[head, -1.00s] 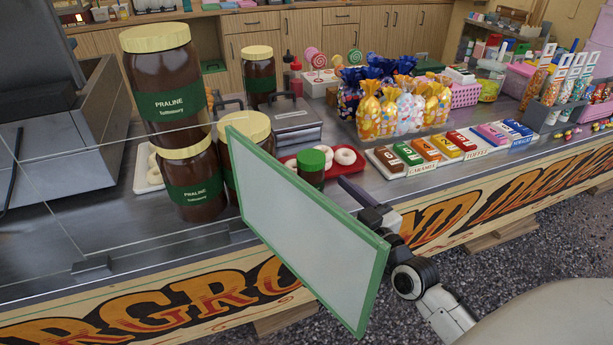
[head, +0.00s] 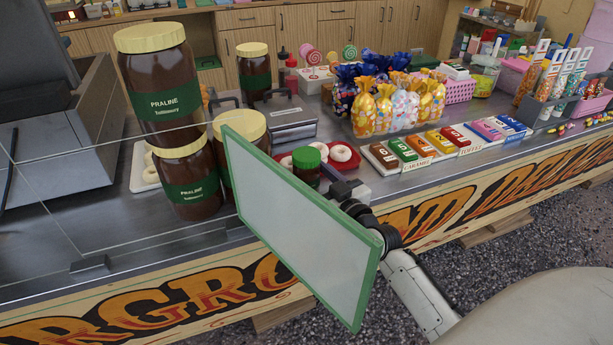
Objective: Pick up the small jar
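The small jar (head: 306,174) has a green lid and a dark brown body. It stands upright on the counter beside the red tray of white rings, and its lower part is hidden behind the green-framed board. My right gripper (head: 343,189) is just right of the jar, low by the counter's front edge. Its fingers are mostly hidden behind the board, so I cannot tell whether they are open or touch the jar. My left gripper is not in view.
The green-framed pale board (head: 298,225) stands tilted in front of the jar. Large praline jars (head: 187,180) stand to the left. The red tray (head: 352,165) is right behind the small jar. Toffee boxes (head: 404,150) and sweet bags (head: 383,112) fill the counter to the right.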

